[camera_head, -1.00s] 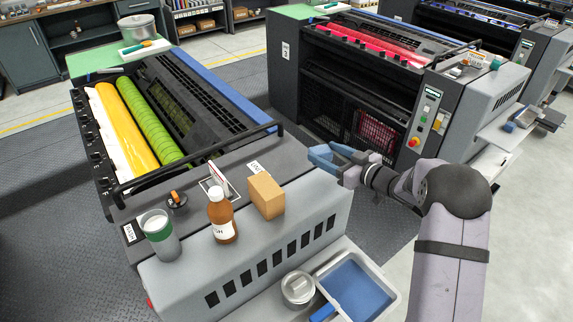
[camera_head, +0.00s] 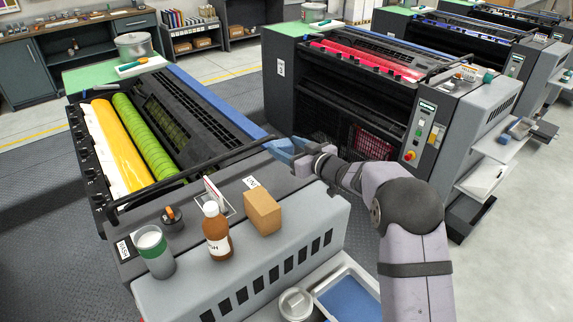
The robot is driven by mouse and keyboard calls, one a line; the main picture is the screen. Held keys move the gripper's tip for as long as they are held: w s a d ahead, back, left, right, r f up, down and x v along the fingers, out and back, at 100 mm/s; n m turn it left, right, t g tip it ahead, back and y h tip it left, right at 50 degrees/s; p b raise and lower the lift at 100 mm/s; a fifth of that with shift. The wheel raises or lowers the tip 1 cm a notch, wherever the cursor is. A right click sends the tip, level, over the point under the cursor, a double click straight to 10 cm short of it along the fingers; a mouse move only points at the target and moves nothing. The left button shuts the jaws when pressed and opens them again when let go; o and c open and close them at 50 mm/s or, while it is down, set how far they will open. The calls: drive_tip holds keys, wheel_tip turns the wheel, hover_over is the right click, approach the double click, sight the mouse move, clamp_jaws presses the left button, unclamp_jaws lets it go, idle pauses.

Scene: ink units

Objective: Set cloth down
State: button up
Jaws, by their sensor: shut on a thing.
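My gripper (camera_head: 284,150) is at the end of the arm, above the back right corner of the near press's grey end cover (camera_head: 330,222). No cloth shows lying on the cover.
On the cover stand a brown bottle (camera_head: 217,238), a cardboard box (camera_head: 262,212), a grey-green cup (camera_head: 155,252) and a small dark pot (camera_head: 172,218). A blue-bottomed tray (camera_head: 345,296) is below in front.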

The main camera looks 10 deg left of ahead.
drive_tip(key=shift+f+p, duration=0.8)
drive_tip(key=shift+f, duration=2.15)
drive_tip(key=shift+f, duration=0.1)
drive_tip(key=shift+s+f+b, duration=0.1)
drive_tip(key=shift+f+b, duration=0.35)
drive_tip(key=shift+b, duration=0.05)
drive_tip(key=shift+f, duration=0.15)
